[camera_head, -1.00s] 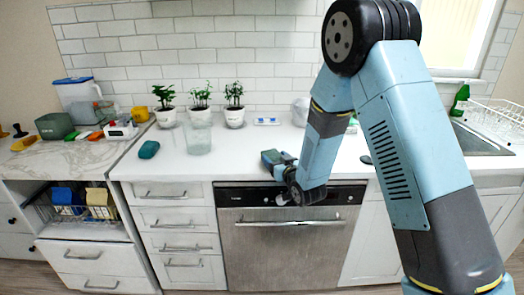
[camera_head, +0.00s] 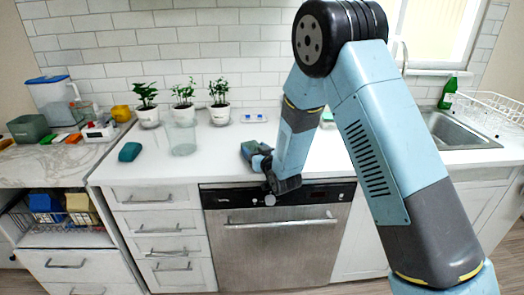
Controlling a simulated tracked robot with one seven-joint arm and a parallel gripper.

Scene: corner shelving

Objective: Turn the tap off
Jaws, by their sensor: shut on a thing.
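The tap (camera_head: 405,57) shows only in part, as a pale curved spout at the upper right, behind my arm and in front of the window. Its handle is hidden, so I cannot tell how it is set or whether water runs. The sink (camera_head: 456,132) is right of my arm. My gripper (camera_head: 256,151) is low over the counter's front edge, above the dishwasher, well left of the tap and apart from it. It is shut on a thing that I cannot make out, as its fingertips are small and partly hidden.
Three potted plants (camera_head: 184,113) and a glass jar (camera_head: 182,138) stand left on the counter (camera_head: 325,155). A teal object (camera_head: 130,151) lies nearby. A green bottle (camera_head: 448,94) and dish rack (camera_head: 507,108) are by the sink. The dishwasher (camera_head: 275,240) is below my gripper.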

